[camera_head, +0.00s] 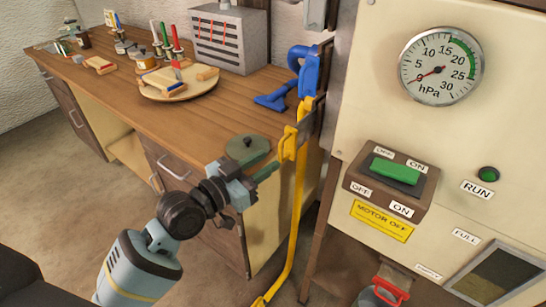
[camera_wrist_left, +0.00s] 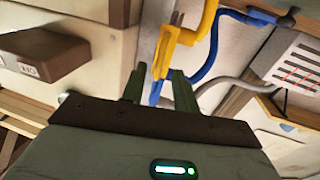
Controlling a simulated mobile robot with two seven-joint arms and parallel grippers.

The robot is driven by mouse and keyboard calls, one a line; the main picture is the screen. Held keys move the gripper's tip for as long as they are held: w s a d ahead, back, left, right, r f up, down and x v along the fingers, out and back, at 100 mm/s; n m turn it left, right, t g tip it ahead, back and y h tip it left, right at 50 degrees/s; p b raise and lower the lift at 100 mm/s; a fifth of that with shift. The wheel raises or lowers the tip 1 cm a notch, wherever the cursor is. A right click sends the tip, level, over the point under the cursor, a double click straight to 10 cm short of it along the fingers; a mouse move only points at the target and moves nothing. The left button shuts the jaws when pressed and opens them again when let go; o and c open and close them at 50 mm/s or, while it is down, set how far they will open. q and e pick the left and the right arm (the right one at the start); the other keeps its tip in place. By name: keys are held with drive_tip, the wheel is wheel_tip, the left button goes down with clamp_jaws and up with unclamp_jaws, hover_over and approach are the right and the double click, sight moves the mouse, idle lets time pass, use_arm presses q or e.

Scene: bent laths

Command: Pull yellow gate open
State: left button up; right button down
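The yellow gate (camera_head: 290,143) has a handle on the side of the machine cabinet, and a long yellow pipe runs down from it to the floor. In the left wrist view the yellow gate (camera_wrist_left: 183,40) shows just past the fingertips, its lower end in line with the gap between them. My left gripper (camera_head: 267,171) is left of the yellow pipe, below the handle. In the left wrist view its two green fingers (camera_wrist_left: 157,80) stand apart with nothing clasped. Whether a finger touches the yellow part cannot be told. My right gripper is not in view.
A blue gate and pipe (camera_head: 302,70) sit just above the yellow one. The wooden bench (camera_head: 120,90) on the left holds tools, a round board (camera_head: 180,88) and a grey box (camera_head: 228,38). The cabinet front (camera_head: 380,110) with gauge and switch box is close on the right.

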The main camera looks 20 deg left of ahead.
use_arm(q)
drive_tip(key=shift+v, duration=2.05)
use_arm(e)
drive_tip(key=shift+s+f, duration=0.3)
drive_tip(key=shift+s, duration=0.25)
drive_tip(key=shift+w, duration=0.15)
